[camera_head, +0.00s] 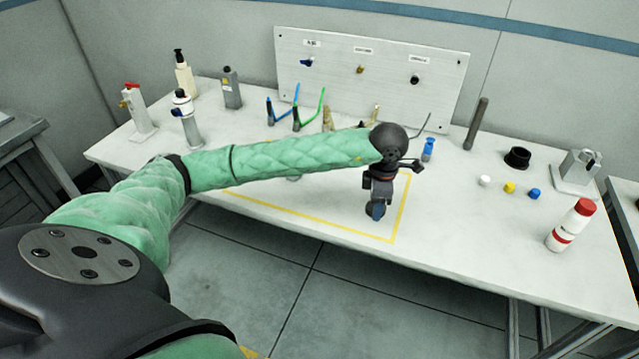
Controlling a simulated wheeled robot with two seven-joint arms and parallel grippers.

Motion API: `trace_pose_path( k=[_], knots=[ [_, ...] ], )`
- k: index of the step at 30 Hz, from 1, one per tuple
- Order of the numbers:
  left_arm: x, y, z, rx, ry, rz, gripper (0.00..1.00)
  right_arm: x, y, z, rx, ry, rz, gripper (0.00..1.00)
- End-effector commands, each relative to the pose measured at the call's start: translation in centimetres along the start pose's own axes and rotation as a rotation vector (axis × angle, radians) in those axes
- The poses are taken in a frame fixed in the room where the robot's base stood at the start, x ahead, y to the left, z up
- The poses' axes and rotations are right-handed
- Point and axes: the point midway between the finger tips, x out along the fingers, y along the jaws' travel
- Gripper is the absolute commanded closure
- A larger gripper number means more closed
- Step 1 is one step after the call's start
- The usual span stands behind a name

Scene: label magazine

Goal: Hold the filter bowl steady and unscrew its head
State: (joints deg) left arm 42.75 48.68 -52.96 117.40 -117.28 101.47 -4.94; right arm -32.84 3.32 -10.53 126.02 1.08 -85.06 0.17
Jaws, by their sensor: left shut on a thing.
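My left gripper (378,197) points down over the yellow-taped area at the front of the bench. It is shut on a small dark blue, rounded part (376,211), mostly hidden by the fingers. I cannot tell whether this part belongs to the filter bowl or its head. A grey cylinder with a white and black top and a blue knob (187,120) stands upright at the left of the bench, apart from my gripper; it looks like a filter unit, but I cannot be sure. My right gripper is not in view.
The white bench (470,225) carries a back panel with fittings (370,75), bottles at left, blue and green hooked tools (310,108), a dark upright rod (476,124), a black ring (517,157), small caps and a red-white bottle (571,225). The front right middle is clear.

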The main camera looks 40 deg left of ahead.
Motion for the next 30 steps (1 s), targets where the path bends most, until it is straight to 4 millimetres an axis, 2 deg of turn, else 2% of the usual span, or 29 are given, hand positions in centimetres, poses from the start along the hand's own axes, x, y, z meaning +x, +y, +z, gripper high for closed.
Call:
trace_pose_path(
  k=[30],
  knots=[
    [-3.1,3.5,-1.8,-1.820,0.000,-0.004,0.81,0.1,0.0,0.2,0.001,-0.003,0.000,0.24]
  ],
)
